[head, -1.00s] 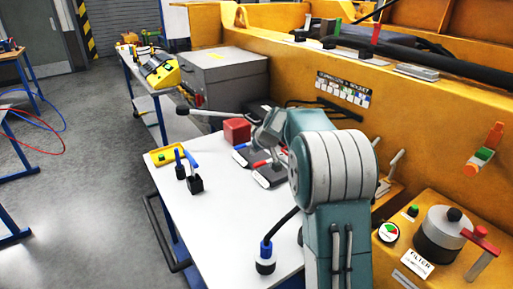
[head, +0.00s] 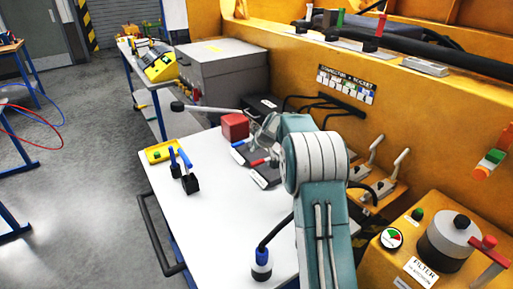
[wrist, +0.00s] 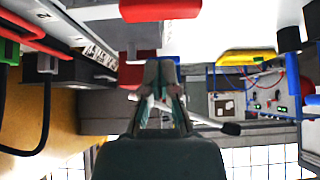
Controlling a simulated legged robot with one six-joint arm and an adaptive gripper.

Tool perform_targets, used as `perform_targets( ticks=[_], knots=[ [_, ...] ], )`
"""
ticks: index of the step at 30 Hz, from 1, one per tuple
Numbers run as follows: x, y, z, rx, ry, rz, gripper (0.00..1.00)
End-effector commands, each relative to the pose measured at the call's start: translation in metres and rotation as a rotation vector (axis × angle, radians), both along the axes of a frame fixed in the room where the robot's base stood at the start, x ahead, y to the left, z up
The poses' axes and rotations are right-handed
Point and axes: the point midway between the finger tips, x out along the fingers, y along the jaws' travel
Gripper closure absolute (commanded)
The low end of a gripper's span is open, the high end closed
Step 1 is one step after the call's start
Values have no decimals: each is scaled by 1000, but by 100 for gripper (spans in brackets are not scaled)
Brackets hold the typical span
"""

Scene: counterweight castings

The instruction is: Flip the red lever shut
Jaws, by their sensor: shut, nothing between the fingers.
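A red-handled lever (head: 259,162) lies low on a dark base on the white table, beside a similar blue-handled one (head: 238,144). A second red-handled lever (head: 487,243) is on the yellow filter housing at the lower right. I cannot tell which is the task's lever. My gripper (head: 264,133) is above the table, just beyond the low red handle and near the red block (head: 235,127); its tips are hard to make out there. In the wrist view, my gripper (wrist: 161,82) is shut and empty.
A black-knobbed rod (head: 205,108) reaches over the table's far edge. The yellow machine wall (head: 300,80) and two upright levers (head: 390,170) bound the right side.

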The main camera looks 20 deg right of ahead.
Motion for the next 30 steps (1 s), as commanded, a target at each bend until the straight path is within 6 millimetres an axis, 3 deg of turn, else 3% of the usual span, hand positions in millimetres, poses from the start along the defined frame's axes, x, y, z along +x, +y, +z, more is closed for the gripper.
perform_targets(
  ticks=[11, 21, 30],
  knots=[
    [31, 8, -40, 0, 1, 3, 100],
    [-2, 0, -36, 1, -1, -1, 100],
    [-10, 0, -37, 0, 0, 1, 100]
  ],
)
